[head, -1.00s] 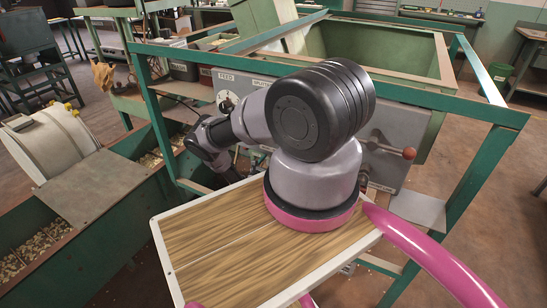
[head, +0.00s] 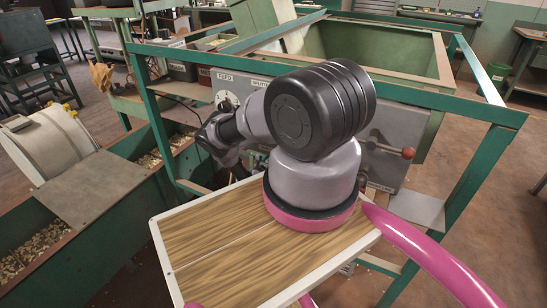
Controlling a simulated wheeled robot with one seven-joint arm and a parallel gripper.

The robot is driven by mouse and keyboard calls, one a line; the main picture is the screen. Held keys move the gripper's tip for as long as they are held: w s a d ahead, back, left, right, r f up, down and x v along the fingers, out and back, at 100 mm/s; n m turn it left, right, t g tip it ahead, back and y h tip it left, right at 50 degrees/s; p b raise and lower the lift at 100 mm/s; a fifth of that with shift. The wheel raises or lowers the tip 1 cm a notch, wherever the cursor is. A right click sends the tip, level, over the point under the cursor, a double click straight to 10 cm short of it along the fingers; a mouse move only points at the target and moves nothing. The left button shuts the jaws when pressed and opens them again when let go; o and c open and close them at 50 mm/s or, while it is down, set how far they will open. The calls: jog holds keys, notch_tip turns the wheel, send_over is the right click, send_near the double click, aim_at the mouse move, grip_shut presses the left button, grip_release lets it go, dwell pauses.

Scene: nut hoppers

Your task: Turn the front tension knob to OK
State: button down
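A grey machine panel (head: 400,125) stands behind my arm, inside a green frame. I cannot make out a tension knob or an OK mark. My arm reaches forward to the panel's left side, its dark wrist just below and left of the FEED dial. My gripper's fingers do not show, so I cannot tell whether they touch anything.
A lever with a red-brown ball (head: 408,153) sticks out at the panel's right. The green frame (head: 480,165) surrounds the machine. A large green hopper (head: 375,45) is above. A long green trough (head: 110,235) with nuts and a pale drum (head: 45,145) stand at the left.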

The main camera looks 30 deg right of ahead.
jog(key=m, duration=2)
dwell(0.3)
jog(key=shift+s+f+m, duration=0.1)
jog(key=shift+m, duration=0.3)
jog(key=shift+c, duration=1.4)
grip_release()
